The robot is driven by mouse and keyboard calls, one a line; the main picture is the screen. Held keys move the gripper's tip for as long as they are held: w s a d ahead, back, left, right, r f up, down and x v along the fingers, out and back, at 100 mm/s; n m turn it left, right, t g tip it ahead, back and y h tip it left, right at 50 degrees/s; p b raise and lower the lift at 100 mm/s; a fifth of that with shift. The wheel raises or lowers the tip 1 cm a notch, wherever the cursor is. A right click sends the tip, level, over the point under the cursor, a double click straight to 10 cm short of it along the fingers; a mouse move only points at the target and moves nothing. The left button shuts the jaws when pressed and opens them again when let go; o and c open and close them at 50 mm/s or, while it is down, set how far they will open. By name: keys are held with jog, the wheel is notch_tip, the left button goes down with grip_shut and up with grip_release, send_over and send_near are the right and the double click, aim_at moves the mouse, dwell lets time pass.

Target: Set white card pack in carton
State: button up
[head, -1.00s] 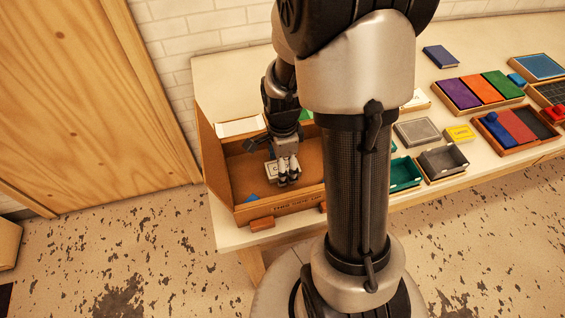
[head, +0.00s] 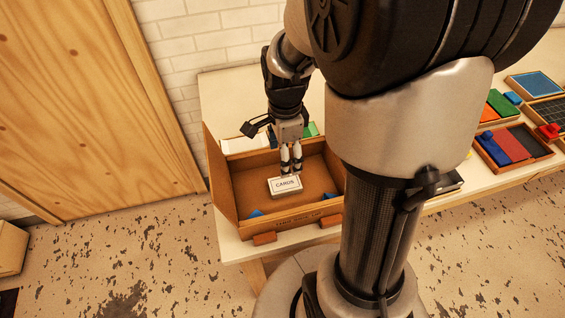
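The white card pack (head: 285,186), labelled CARDS, lies flat on the floor of the brown open carton (head: 240,203), near its middle. My gripper (head: 291,170) points down inside the carton, just behind and above the pack. Its two fingers stand apart with a gap between them and nothing visible in the gap. The pack's label and front side show clear of the fingers. Whether a fingertip still touches the pack's back edge I cannot tell.
Blue pieces lie in the carton's front corners, one at the left (head: 255,214). A white flap or box (head: 238,145) and a green item (head: 311,129) are at the carton's back. Trays with coloured blocks (head: 512,146) stand at right. My arm hides the middle of the table.

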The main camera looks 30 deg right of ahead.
jog(key=s+a+r+n+t, duration=0.2)
jog(key=s+a+r+n, duration=0.3)
jog(key=n, duration=0.5)
jog(key=s+a+r+n+t, duration=0.2)
jog(key=s+a+r+n, duration=0.3)
jog(key=s+r+n, duration=0.3)
jog(key=r+n, duration=0.1)
jog(key=n, duration=0.1)
jog(key=shift+s+a+n+t, duration=0.2)
jog(key=shift+n+t, duration=0.1)
jog(key=shift+n, duration=0.1)
